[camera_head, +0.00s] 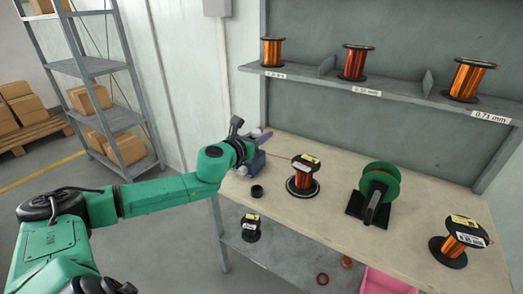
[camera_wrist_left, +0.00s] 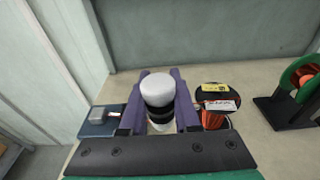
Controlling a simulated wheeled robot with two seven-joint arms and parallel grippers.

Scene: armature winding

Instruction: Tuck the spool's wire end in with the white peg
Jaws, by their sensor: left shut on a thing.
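My left gripper (camera_head: 262,136) is above the back left of the bench. In the left wrist view its purple fingers (camera_wrist_left: 158,105) are shut on a white, round-topped piece with a dark band, which looks like the white peg (camera_wrist_left: 157,86). A copper wire spool (camera_head: 303,178) with yellow and white labels stands on the bench to the right of the gripper, apart from it. It also shows in the left wrist view (camera_wrist_left: 218,106), right of the fingers. My right gripper is not in view.
A green reel on a black stand (camera_head: 380,187) and another labelled spool (camera_head: 460,240) stand farther right. Several spools sit on the wall shelf (camera_head: 400,92). Bench between them is clear.

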